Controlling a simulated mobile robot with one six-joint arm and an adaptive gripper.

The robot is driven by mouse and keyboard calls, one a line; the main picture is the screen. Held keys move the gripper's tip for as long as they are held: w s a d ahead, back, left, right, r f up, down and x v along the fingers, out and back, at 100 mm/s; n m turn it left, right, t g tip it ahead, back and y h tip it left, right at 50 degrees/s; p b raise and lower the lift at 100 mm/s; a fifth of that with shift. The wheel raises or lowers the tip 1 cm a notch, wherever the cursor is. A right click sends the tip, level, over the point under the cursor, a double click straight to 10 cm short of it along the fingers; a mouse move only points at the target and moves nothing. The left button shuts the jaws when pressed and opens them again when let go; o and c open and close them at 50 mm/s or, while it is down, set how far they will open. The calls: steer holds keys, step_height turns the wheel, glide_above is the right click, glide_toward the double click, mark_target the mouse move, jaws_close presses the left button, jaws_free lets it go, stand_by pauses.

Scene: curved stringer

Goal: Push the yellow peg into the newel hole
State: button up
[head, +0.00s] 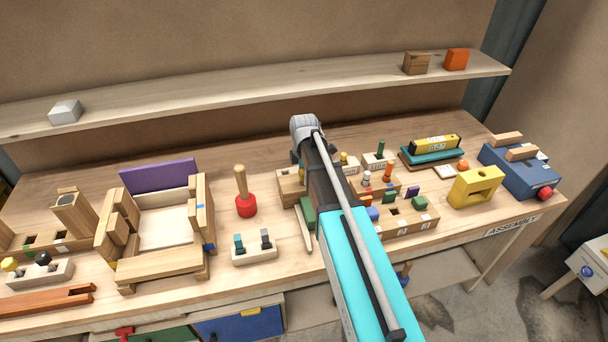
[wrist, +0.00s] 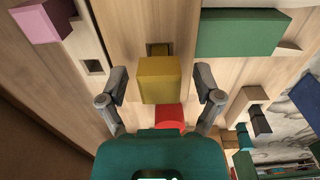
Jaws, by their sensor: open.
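The yellow peg (wrist: 159,80) shows as a square block in the middle of the wrist view. My gripper (wrist: 161,84) is open, with one finger on each side of the peg and a gap on both sides. A dark square opening (wrist: 158,48) in the pale wood shows just beyond the peg, partly covered by it. I cannot tell whether the peg sits in it or stands over it. Another square hole (wrist: 94,66) is to the left in a pale wooden strip. In the head view my arm hides the gripper and the peg.
A green block (wrist: 242,32) lies to the right of the peg, and a red piece (wrist: 168,117) is close to the gripper. In the head view, a red-based wooden-handled tool (head: 245,194) and a two-peg holder (head: 254,248) stand left of my arm. A yellow block with holes (head: 474,187) is right.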

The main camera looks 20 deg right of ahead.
steer(key=shift+r, duration=0.2)
step_height(320, 180, up, 10)
steer(key=p, duration=1)
steer(key=shift+s+a+f, duration=0.3)
steer(key=shift+s+a, duration=0.1)
steer(key=shift+s+a+f+b, duration=0.3)
steer(key=shift+s+a+b, duration=0.1)
steer(key=shift+s+a, duration=0.4)
steer(key=shift+s+a+f+b, duration=0.3)
steer(key=shift+s+a, duration=0.3)
steer(key=shift+a, duration=0.25)
steer(key=shift+s, duration=0.1)
steer(key=s+d+f+m+b, duration=0.1)
steer(key=s+f+m+b, duration=0.1)
steer(key=s+m, duration=1.3)
steer(key=shift+f+m+b, duration=0.25)
steer(key=shift+m+b, duration=0.1)
steer(key=shift+m, duration=1.15)
